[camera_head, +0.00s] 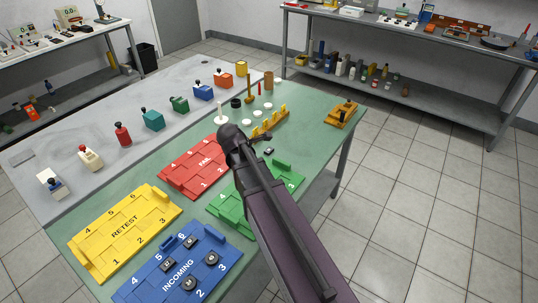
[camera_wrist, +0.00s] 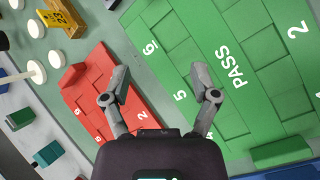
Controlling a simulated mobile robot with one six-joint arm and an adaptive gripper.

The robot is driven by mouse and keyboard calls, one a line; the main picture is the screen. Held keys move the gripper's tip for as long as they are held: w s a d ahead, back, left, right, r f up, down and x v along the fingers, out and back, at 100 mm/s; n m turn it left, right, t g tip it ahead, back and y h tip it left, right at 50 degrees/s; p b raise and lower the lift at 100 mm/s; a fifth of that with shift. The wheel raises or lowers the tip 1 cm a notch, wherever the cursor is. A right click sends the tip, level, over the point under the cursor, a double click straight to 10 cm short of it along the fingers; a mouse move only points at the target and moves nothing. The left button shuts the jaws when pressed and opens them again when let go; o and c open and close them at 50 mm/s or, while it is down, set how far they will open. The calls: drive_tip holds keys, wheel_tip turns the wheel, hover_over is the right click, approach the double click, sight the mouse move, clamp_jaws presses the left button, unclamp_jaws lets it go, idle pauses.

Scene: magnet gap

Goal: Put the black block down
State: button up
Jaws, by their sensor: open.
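My gripper (camera_wrist: 160,84) is open in the wrist view, with nothing between its fingers. It is above the strip between the red FAIL tray (camera_wrist: 104,88) and the green PASS tray (camera_wrist: 245,70). In the head view my own arm hides the fingers and part of the PASS tray (camera_head: 290,174). A small black block (camera_head: 269,151) lies on the green mat beyond the PASS tray. A dark piece, probably the same block, is cut off at the wrist view's top edge (camera_wrist: 112,3). Several black blocks (camera_head: 212,258) sit on the blue INCOMING tray (camera_head: 140,288).
The yellow RETEST tray (camera_head: 95,262) is at the left, with no blocks visible. An orange stepped piece (camera_head: 268,124), white discs (camera_head: 245,122) and a wooden fixture (camera_head: 341,114) stand farther back. Several coloured knobbed blocks (camera_head: 153,120) line the grey bench.

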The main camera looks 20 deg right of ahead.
drive_tip(key=w+d+n+t+h+b, duration=0.1)
drive_tip(key=w+n+h+b, duration=0.1)
drive_tip(key=w+n, duration=0.4)
drive_tip(key=shift+w+n+t, duration=0.2)
drive_tip(key=shift+n+t, duration=0.2)
drive_tip(key=shift+n, duration=0.5)
drive_tip(key=b, duration=0.5)
approach(269, 151)
drive_tip(key=shift+w+d+f, duration=0.1)
drive_tip(key=shift+w+f, duration=0.65)
drive_tip(key=shift+b+x, duration=0.55)
drive_tip(key=shift+x, duration=0.3)
drive_tip(key=shift+r, duration=0.1)
drive_tip(key=shift+d, duration=0.1)
